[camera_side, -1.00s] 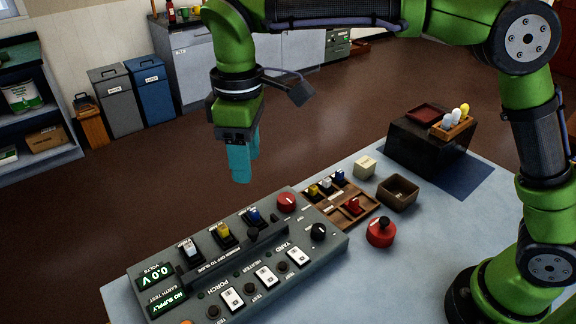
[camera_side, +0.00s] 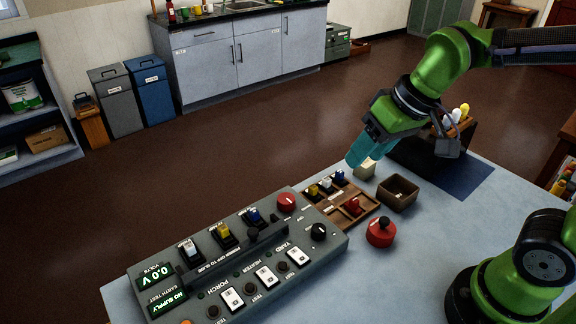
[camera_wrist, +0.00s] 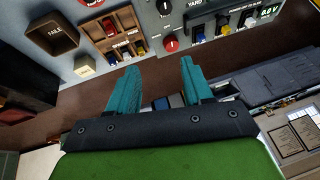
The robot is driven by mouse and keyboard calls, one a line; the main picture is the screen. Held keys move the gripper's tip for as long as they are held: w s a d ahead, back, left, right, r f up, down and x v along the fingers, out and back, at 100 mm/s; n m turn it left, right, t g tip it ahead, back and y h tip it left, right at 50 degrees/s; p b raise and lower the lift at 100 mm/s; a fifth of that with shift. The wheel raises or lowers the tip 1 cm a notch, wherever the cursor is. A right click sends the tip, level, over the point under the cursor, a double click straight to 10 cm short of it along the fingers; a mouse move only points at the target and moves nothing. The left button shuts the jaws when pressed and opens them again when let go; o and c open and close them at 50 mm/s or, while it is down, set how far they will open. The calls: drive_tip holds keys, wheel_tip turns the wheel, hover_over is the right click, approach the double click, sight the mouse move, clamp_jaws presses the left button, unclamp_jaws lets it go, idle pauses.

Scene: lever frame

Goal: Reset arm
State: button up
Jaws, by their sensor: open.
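My gripper (camera_side: 363,151) has teal fingers and is in the air near the cream block, above the far edge of the table. In the wrist view my gripper (camera_wrist: 158,80) shows its two fingers apart with nothing between them. The arm is green and bends back over the right side of the table. The grey control panel (camera_side: 313,240) lies on the table to the left of my gripper. It carries several coloured levers, white switches, a black knob, a red knob (camera_side: 287,202) and a display reading 0.0 V.
A wooden tray (camera_side: 343,223) with small coloured pieces sits beside the panel. Near it are a brown box (camera_side: 398,191), the cream block (camera_side: 364,170) and a red button (camera_side: 381,232). A dark stand (camera_side: 410,158) with bottle-like items is partly behind my arm.

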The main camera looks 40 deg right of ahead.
drive_tip(key=s+d+r+m+t, duration=0.1)
drive_tip(key=s+d+m+t, duration=0.1)
drive_tip(key=s+d, duration=0.3)
drive_tip(key=shift+d+m+t, duration=0.35)
drive_tip(key=shift+m+t, duration=0.05)
drive_tip(key=shift+m, duration=0.2)
